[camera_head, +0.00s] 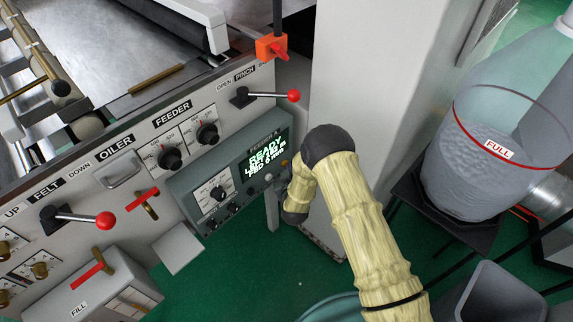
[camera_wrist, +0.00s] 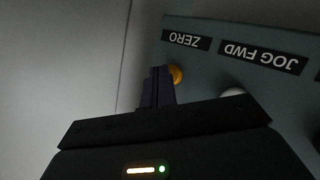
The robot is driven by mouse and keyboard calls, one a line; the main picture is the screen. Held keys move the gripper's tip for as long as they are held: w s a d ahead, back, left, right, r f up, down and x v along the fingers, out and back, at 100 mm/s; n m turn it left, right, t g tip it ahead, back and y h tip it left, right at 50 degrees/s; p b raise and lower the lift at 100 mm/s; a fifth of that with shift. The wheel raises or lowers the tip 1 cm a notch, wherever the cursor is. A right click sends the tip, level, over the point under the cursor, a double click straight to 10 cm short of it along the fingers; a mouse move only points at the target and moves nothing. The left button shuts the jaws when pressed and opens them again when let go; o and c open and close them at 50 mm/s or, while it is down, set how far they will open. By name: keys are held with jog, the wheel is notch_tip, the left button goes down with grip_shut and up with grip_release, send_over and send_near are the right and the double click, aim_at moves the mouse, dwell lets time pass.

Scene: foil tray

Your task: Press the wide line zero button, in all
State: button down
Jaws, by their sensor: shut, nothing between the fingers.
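In the wrist view, the zero button (camera_wrist: 177,74) is a small yellow-orange knob beside the upside-down ZERO label (camera_wrist: 187,40). My gripper (camera_wrist: 160,72) is shut and empty, its dark fingers right beside the button and covering part of its left side. I cannot tell whether they touch it. In the head view, the grey control box (camera_head: 207,178) carries a lit display (camera_head: 265,160) with READY on its top line; the lower lines are hard to read. My arm stands at the box's right end, and the gripper's fingers cannot be made out there.
A white button (camera_wrist: 233,92) sits near the JOG FWD label (camera_wrist: 262,56), close to the gripper body. A red-knobbed lever (camera_head: 270,96) sticks out above the box. A pale cabinet (camera_head: 365,80) stands behind my arm, and a clear FULL container (camera_head: 490,170) is at right.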

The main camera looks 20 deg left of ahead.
jog(key=shift+s+d, duration=0.3)
jog(key=shift+d, duration=0.4)
jog(key=d, duration=0.1)
jog(key=s+d+p, duration=0.1)
jog(key=d, duration=0.1)
jog(key=s+d, duration=0.1)
jog(key=shift+d+p, duration=0.3)
dwell(0.8)
